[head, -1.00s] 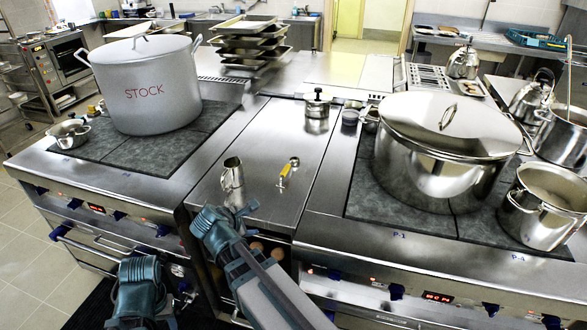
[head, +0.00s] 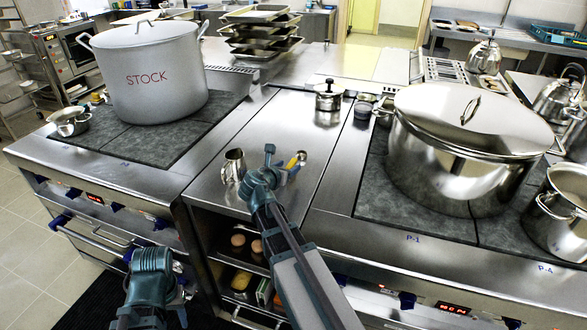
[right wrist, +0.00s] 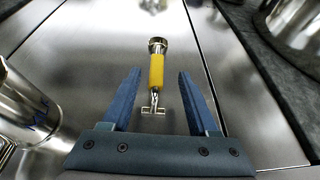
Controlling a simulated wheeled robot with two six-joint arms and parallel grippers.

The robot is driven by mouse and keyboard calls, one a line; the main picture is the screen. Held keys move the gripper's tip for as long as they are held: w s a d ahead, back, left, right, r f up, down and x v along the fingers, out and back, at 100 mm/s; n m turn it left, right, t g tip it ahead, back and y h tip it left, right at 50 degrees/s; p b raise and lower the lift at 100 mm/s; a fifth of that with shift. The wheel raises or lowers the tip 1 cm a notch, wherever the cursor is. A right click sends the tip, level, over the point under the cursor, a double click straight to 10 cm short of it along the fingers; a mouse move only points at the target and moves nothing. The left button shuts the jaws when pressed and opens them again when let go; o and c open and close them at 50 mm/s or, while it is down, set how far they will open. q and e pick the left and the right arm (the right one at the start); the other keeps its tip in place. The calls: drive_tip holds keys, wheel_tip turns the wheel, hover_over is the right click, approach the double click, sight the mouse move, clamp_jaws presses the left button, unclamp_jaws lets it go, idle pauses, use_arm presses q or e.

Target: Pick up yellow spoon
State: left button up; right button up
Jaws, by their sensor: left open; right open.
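The yellow spoon lies on the steel counter between the two hobs. In the right wrist view its yellow handle (right wrist: 157,72) points away from me, with a round metal end at the far side and a thin metal end near my palm. In the head view only part of the spoon (head: 293,162) shows past my right gripper (head: 280,165). My right gripper (right wrist: 160,80) is open, with one finger on each side of the spoon's near part and gaps on both sides. My left gripper (head: 155,262) is low at the front left, away from the spoon and empty.
A steel milk jug (head: 233,166) stands just left of my right gripper. A small lidded pot (head: 328,97) stands further back on the counter. The big stock pot (head: 155,80) is left and a large lidded pot (head: 465,150) right.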

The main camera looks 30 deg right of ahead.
sight(295, 161)
drive_tip(key=shift+b+x, duration=0.35)
drive_tip(key=shift+x, duration=1.2)
drive_tip(key=shift+w, duration=0.1)
drive_tip(key=b+x, duration=0.1)
drive_tip(key=x, duration=0.3)
drive_tip(key=shift+w+f+b, duration=0.1)
drive_tip(key=shift+w+b, duration=0.15)
drive_tip(key=shift+b, duration=0.15)
drive_tip(key=shift+w+d+f, duration=0.1)
drive_tip(key=shift+w+d, duration=0.1)
drive_tip(key=shift+d, duration=0.15)
drive_tip(key=shift+c, duration=0.3)
clamp_jaws()
